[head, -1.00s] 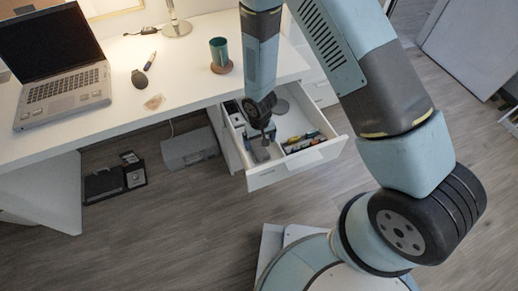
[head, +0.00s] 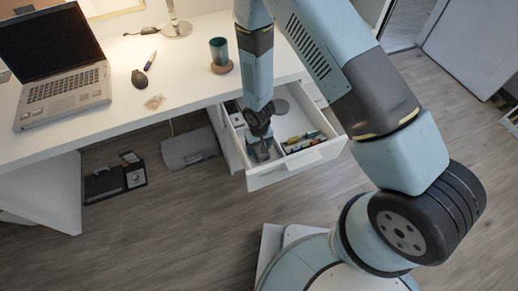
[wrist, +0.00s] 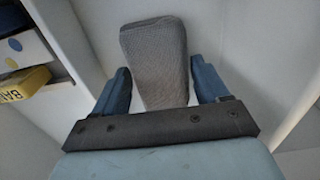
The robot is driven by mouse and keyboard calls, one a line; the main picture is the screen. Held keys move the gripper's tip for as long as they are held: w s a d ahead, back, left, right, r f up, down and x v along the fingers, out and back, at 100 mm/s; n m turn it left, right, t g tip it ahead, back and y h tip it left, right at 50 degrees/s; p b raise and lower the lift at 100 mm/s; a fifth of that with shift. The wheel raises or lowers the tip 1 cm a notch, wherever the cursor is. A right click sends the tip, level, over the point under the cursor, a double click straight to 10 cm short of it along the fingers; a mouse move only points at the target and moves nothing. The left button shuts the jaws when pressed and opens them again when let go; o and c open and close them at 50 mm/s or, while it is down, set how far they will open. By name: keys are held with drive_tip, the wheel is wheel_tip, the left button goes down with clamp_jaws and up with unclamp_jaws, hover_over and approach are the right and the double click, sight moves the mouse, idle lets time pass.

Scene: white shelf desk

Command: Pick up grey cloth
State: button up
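The grey cloth (wrist: 155,58) looks like a folded, ribbed bundle in the wrist view. It lies in the left compartment of the open white drawer (head: 292,170). My gripper (wrist: 160,78) is over it, with one blue finger on each side. The fingers are apart and the cloth shows between their tips. I cannot tell whether either finger touches it. In the head view my gripper (head: 262,145) reaches down into the drawer and hides most of the cloth.
Small colourful items (head: 302,141) fill the compartment to the right, past a divider. A yellow box (wrist: 24,84) stands left of the cloth in the wrist view. The desk (head: 185,75) above holds a laptop (head: 62,90), a teal cup (head: 219,50) and a lamp.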

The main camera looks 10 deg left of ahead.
sight(259, 147)
drive_tip(key=c, duration=0.7)
wheel_tip(259, 147, up, 10)
idle(0.5)
